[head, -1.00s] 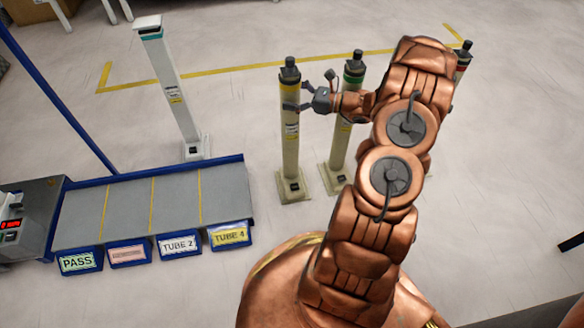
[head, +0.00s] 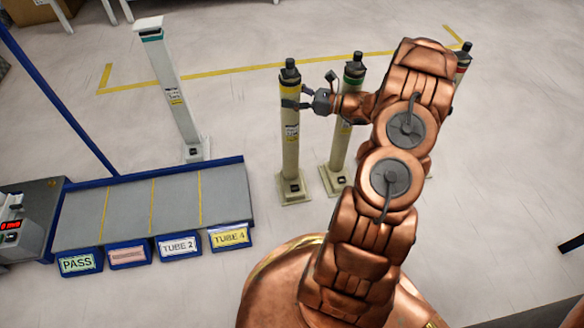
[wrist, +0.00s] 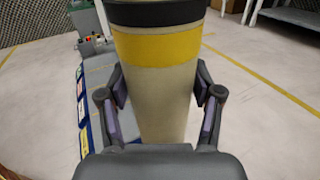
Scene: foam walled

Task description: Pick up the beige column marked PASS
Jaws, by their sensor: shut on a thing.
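A beige column with a yellow band and a black top knob (head: 290,150) stands upright, its square foot on the floor. My gripper (head: 292,97) is shut on its upper part, just below the yellow band. In the wrist view, the fingers of my gripper (wrist: 160,100) lie on both sides of this column (wrist: 158,85). A second beige column, with a green band (head: 342,150), stands just right of it, partly behind my arm. A third column with a red band (head: 462,62) is mostly hidden by my arm. The small column labels are too small to read.
A low grey platform with blue edges (head: 125,205) stands at left, with front labels including a green PASS label (head: 77,263). A white post (head: 172,90) stands behind it. A yellow floor line (head: 230,68) runs behind the columns. Open floor lies between platform and columns.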

